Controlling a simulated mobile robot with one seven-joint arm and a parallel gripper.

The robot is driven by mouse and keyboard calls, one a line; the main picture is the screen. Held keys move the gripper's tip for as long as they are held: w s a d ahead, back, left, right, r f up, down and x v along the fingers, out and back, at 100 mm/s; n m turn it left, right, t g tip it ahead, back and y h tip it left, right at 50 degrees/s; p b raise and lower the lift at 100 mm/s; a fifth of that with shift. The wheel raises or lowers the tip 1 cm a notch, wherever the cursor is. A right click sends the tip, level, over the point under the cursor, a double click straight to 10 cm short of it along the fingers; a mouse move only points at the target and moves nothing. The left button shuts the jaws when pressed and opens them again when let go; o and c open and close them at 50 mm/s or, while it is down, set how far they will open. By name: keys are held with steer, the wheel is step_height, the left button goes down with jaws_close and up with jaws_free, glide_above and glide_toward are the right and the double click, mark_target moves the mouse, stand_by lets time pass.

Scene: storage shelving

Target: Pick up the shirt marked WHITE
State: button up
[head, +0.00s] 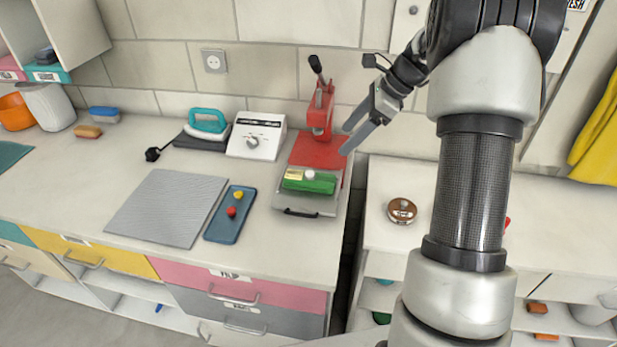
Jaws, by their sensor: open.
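No shirt marked WHITE can be made out in the head view. A yellow cloth (598,125) shows at the right edge, partly cut off; I cannot tell whether it is a shirt. My gripper (346,140) is open and empty. It points down to the left, in front of the wall, near the red lever press (319,108). My arm hides part of the right counter and wall.
The left counter holds a teal iron (208,121), a white dial box (257,136), a grey ribbed mat (168,206) and a blue tray (221,228). A round tin (402,210) stands on the right counter. A dark gap separates the counters.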

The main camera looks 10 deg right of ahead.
glide_toward(314, 174)
steer(key=x, duration=0.5)
steer(key=shift+w+f, duration=0.35)
steer(key=shift+w, duration=0.05)
steer(key=x, duration=0.5)
steer(key=shift+s+a, duration=0.1)
steer(key=shift+s, duration=0.1)
steer(key=c, duration=1.2)
